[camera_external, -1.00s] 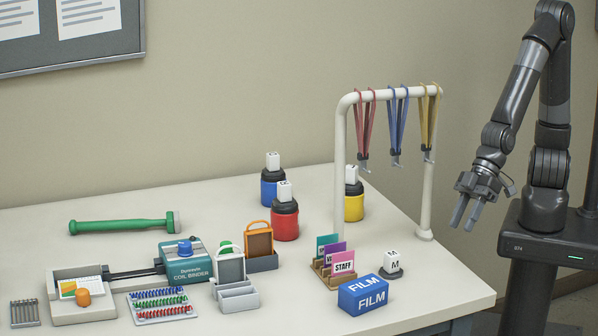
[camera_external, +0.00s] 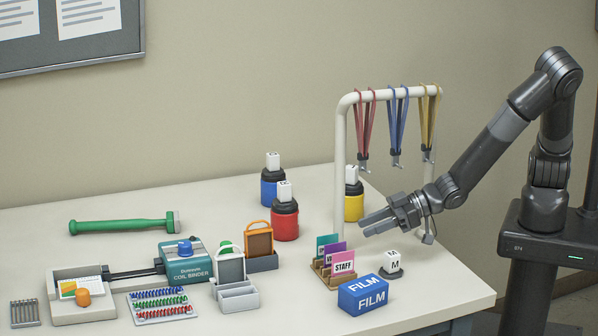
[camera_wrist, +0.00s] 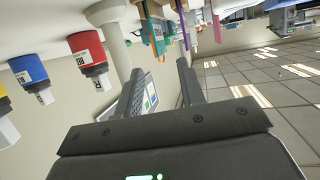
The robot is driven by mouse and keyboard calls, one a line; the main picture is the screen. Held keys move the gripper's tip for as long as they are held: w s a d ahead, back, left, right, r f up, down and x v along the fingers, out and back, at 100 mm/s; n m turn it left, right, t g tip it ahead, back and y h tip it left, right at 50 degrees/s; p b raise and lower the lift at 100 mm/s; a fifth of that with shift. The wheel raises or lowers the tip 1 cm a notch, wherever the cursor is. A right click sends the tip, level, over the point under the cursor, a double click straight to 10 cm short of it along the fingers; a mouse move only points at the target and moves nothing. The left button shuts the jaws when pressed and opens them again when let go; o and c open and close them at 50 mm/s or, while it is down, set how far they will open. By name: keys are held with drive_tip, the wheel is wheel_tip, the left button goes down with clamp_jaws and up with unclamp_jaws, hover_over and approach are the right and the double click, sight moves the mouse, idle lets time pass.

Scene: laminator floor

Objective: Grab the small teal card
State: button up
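The small teal card (camera_external: 322,241) stands upright at the back of a tan slotted rack (camera_external: 327,279). A purple card (camera_external: 336,248) and a pink STAFF card (camera_external: 344,256) stand in front of it and hide part of it. My gripper (camera_external: 363,225) is in the air to the right of and above the rack, fingers pointing left, apart from the cards. In the wrist view my gripper (camera_wrist: 157,85) has its two fingers spread with nothing held between them.
A white rail (camera_external: 341,160) with hanging lanyards stands behind my gripper. Red (camera_external: 285,220), blue (camera_external: 269,188) and yellow (camera_external: 354,206) bottles stand behind.

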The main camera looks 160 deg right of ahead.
sight(333, 241)
drive_tip(key=x, duration=0.9)
drive_tip(key=shift+w+d, duration=0.15)
drive_tip(key=shift+d, duration=0.2)
drive_tip(key=shift+c, duration=0.3)
clamp_jaws()
